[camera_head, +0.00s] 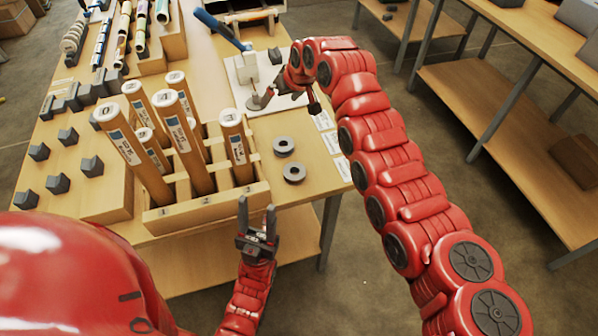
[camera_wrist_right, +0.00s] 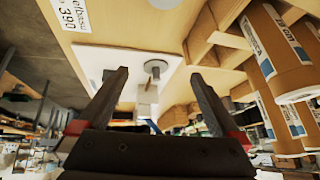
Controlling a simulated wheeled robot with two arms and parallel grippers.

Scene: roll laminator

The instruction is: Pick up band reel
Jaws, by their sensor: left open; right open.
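Nothing is clearly marked as the band reel. Two small grey ring-shaped pieces, a rear ring (camera_head: 284,146) and a front ring (camera_head: 294,172), lie flat on the table right of the cardboard tubes; they may be the reels. My right gripper (camera_head: 272,94) reaches over the white plate (camera_head: 244,72) behind the rings. In the right wrist view its fingers (camera_wrist_right: 158,78) are apart and empty, with the white plate (camera_wrist_right: 100,62) and a grey peg (camera_wrist_right: 155,68) beyond them.
A wooden rack (camera_head: 208,207) holds several upright cardboard tubes (camera_head: 178,135). Grey blocks (camera_head: 92,166) stand on a wooden board at the left. A blue-handled tool (camera_head: 218,28) lies behind. Paper labels (camera_head: 331,143) line the right edge. A shelf unit (camera_head: 510,110) stands at the right.

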